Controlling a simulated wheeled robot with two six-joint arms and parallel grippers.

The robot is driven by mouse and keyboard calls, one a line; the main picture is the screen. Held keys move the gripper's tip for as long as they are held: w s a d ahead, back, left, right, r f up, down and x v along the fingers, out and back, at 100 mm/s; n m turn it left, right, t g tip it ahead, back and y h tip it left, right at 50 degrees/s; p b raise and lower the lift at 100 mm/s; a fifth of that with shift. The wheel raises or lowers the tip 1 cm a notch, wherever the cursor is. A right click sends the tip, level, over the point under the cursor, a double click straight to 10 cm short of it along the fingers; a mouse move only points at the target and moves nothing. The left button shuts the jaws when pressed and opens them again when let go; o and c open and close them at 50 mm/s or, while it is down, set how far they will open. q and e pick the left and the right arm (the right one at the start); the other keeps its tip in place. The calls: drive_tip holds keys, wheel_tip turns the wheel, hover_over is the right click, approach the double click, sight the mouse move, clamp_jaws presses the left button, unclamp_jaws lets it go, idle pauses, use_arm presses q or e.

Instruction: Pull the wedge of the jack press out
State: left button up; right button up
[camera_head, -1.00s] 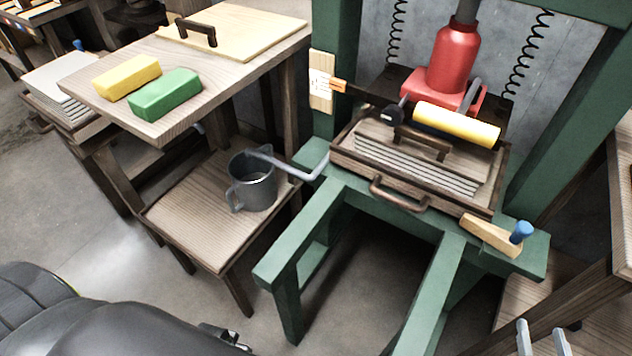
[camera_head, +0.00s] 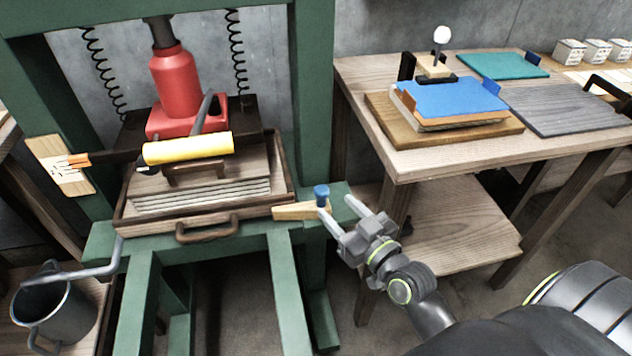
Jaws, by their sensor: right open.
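The jack press is a green frame (camera_head: 313,110) with a red jack (camera_head: 178,85) pressing above a wooden tray (camera_head: 205,222). The tray holds a stack of pale sheets (camera_head: 205,197) under a board with a dark handle. The wooden wedge (camera_head: 292,211) with a blue knob (camera_head: 322,193) lies at the tray's right side, on the green beam. My right gripper (camera_head: 337,207) is open, with its fingertips close to the right of the blue knob. I cannot tell whether a finger touches it. My left gripper is out of view.
A yellow roller (camera_head: 188,149) lies across the press. A grey metal jug (camera_head: 60,305) stands low at the left, near a drain spout (camera_head: 75,275). At the right, a wooden table (camera_head: 400,165) bears a blue pad (camera_head: 452,97) and boards, with a lower shelf beneath.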

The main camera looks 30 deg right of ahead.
sight(317, 187)
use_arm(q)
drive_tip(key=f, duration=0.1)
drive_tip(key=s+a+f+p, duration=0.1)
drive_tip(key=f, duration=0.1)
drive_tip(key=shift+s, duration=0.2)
use_arm(e)
drive_tip(key=w, duration=0.3)
drive_tip(key=w+a, duration=0.1)
drive_tip(key=w, duration=0.5)
drive_tip(key=shift+a, duration=0.15)
clamp_jaws()
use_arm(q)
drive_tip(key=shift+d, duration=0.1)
use_arm(e)
drive_tip(key=shift+s, duration=0.1)
